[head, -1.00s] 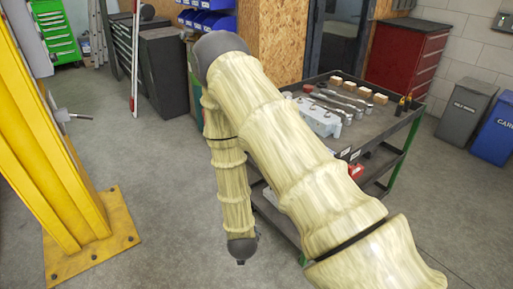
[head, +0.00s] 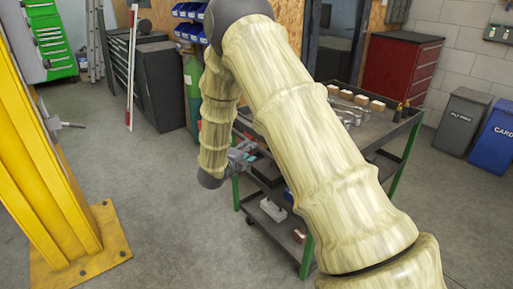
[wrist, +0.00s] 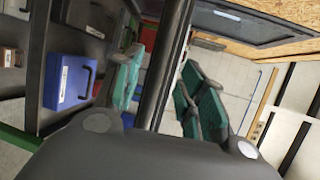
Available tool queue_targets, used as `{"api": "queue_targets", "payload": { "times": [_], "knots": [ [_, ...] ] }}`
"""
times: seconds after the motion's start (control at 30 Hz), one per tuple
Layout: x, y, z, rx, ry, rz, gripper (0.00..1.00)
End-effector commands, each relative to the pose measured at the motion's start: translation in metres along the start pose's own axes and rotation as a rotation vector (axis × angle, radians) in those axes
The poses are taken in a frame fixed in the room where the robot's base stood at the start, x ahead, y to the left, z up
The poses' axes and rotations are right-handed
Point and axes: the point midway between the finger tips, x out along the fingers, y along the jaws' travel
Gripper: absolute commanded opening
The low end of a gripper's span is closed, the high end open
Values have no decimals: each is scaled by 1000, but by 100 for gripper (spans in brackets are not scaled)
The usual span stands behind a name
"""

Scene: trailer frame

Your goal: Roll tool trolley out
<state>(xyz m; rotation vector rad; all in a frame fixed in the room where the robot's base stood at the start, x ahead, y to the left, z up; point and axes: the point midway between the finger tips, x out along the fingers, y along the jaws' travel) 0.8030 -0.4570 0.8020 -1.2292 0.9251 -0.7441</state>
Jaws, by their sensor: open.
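The tool trolley (head: 380,132) is dark with green legs and stands right of centre in the head view, partly hidden behind my arm. Wrenches and small boxes lie on its top. My gripper (head: 243,155) is at the trolley's left end, level with its upper part. In the wrist view my gripper (wrist: 165,95) has its two green-padded fingers apart. A dark bar (wrist: 168,65) runs between them, with a visible gap to the right finger. Whether it touches the left finger is unclear.
A yellow post (head: 45,160) is bolted down at the left. A red cabinet (head: 400,75), a grey bin (head: 463,120) and a blue bin (head: 495,138) stand behind and right of the trolley. The floor between post and trolley is clear.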

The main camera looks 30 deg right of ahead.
Motion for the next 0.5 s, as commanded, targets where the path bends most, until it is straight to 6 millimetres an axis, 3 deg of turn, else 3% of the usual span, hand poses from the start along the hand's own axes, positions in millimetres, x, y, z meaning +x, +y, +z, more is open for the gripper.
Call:
{"api": "queue_targets", "payload": {
  "times": [0.3, 0.5],
  "knots": [
    [47, 0, 0, -2, 0, 0, 41],
    [61, 1, 0, -3, -2, 1, 41]
  ]
}}
